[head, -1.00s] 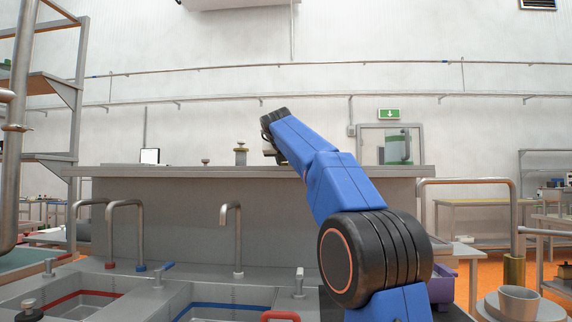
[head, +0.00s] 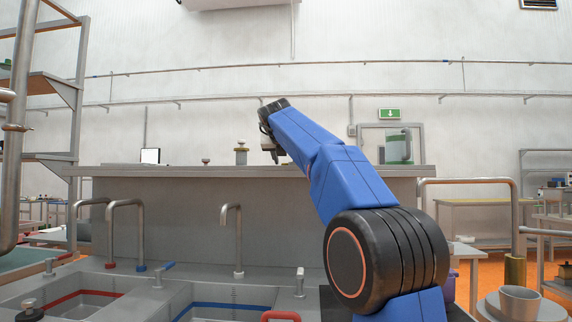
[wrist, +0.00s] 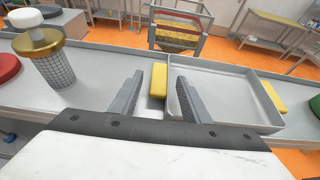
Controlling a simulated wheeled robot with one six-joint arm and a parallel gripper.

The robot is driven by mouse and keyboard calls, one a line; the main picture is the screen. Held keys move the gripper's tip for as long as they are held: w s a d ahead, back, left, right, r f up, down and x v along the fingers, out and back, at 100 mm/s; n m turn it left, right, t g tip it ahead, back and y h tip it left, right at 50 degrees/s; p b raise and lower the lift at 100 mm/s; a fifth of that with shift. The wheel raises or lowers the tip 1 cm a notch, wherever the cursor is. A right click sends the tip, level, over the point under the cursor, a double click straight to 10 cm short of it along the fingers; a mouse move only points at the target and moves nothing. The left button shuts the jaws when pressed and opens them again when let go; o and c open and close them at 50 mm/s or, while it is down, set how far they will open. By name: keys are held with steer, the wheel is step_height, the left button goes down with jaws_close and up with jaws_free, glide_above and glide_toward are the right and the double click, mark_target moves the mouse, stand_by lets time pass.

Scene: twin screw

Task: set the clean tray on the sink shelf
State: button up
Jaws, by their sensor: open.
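A shallow grey tray (wrist: 222,95) with yellow handles lies in the wrist view, on the right, on the long grey shelf (wrist: 98,75). It looks empty. Its left yellow handle (wrist: 158,84) appears between the two fingers of my gripper (wrist: 158,90), which is open. I cannot tell whether the fingers are at the handle's height. In the head view my gripper (head: 272,150) is at the top edge of the raised grey shelf (head: 190,171) behind the sinks. I cannot make out the tray there.
A mesh-sided canister with a gold lid and white knob (wrist: 50,55) stands left on the shelf, beside a red round thing (wrist: 8,68). A yellow-filled crate (wrist: 178,28) is beyond the shelf. Sink basins (head: 225,312) and taps (head: 236,225) lie in front. A bowl (head: 519,300) sits lower right.

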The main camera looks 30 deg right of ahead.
steer(key=v, duration=0.8)
steer(key=shift+s, duration=0.1)
